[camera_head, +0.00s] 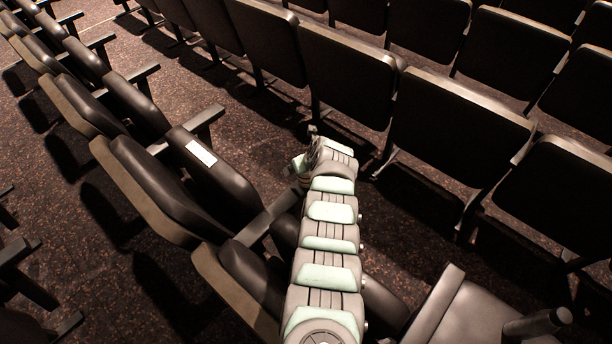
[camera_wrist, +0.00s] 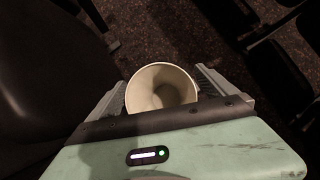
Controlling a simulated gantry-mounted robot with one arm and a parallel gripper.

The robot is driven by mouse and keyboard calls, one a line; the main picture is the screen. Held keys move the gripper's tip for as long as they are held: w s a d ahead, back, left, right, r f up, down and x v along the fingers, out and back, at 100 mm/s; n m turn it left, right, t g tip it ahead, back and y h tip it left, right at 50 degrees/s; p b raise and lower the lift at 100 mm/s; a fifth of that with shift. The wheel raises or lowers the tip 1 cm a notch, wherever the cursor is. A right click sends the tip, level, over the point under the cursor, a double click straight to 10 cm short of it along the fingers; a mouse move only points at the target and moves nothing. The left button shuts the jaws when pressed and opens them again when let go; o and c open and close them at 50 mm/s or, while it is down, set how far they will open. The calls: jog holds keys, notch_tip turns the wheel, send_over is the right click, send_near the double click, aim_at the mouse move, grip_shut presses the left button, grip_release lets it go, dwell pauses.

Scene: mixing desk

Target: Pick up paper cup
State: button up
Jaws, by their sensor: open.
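The paper cup (camera_wrist: 160,88) is pale and round-mouthed. In the wrist view I look down into its open, empty-looking mouth, and its lower side is hidden behind the front of my gripper. My gripper (camera_wrist: 161,76) is open, with one grey finger on each side of the cup. Whether either finger touches the cup cannot be told. In the head view my arm reaches down between two rows of seats, its end (camera_head: 312,150) low in the aisle. The cup is not visible in that view, hidden by the arm.
Dark folding seats stand in rows on both sides, with a seat back (camera_head: 455,125) close right of my arm and a seat with a white label (camera_head: 201,152) to the left. A dark cylinder (camera_head: 538,322) is at lower right. Speckled carpet (camera_head: 262,112) shows in the narrow aisle.

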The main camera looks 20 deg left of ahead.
jog(key=shift+c, duration=0.6)
jog(key=c, duration=1.3)
jog(key=shift+r, duration=0.15)
